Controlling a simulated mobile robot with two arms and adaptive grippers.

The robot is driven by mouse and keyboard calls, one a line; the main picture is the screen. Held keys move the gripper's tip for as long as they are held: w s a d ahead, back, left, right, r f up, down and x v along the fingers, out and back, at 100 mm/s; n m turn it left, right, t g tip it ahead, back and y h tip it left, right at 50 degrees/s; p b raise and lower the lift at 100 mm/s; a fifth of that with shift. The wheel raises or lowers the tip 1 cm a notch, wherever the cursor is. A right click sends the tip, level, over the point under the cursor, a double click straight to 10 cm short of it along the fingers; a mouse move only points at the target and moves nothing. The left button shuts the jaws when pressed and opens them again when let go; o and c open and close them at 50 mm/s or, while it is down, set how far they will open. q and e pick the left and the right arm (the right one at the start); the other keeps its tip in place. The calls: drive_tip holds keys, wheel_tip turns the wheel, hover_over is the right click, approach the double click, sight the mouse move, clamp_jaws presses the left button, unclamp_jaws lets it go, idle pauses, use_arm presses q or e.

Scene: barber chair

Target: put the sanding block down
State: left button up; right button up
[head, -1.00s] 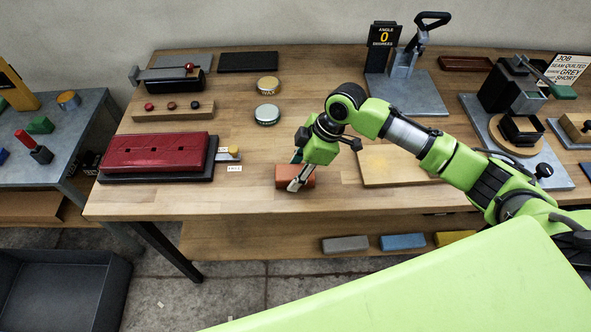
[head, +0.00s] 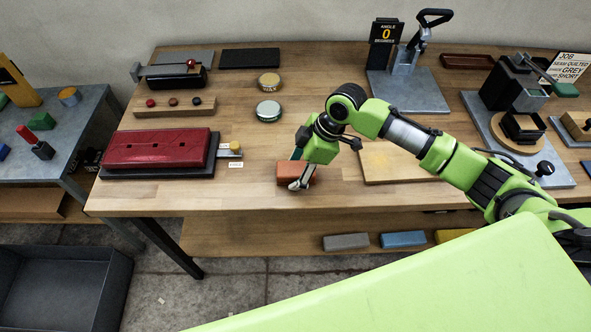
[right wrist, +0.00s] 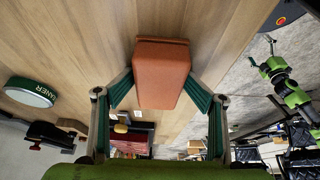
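The sanding block (head: 291,172) is an orange-brown brick shape near the front edge of the wooden workbench (head: 235,195). My right gripper (head: 301,180) reaches down over it, with its fingers at the block's sides. In the right wrist view the block (right wrist: 162,75) lies between the two green-padded fingers, whose tips meet its sides. The gripper looks shut on it. The block is at or very close to the bench top; its underside is hidden, so I cannot tell whether it rests there.
A red padded panel (head: 157,148) lies left of the block and a pale wooden board (head: 395,162) to its right. A round tin (head: 268,110) stands behind. Grey (head: 346,241) and blue (head: 404,239) blocks lie on the lower shelf. Bare bench surrounds the sanding block.

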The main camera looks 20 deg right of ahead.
drive_tip(key=shift+s+d+f, duration=0.2)
drive_tip(key=shift+s+f, duration=0.05)
drive_tip(key=shift+f, duration=0.1)
drive_tip(key=w+b+v, duration=0.1)
drive_tip(key=v, duration=1.2)
drive_tip(key=shift+s+a+r, duration=0.2)
drive_tip(key=shift+a+r, duration=0.1)
drive_tip(key=shift+r, duration=0.05)
drive_tip(key=shift+f, duration=0.1)
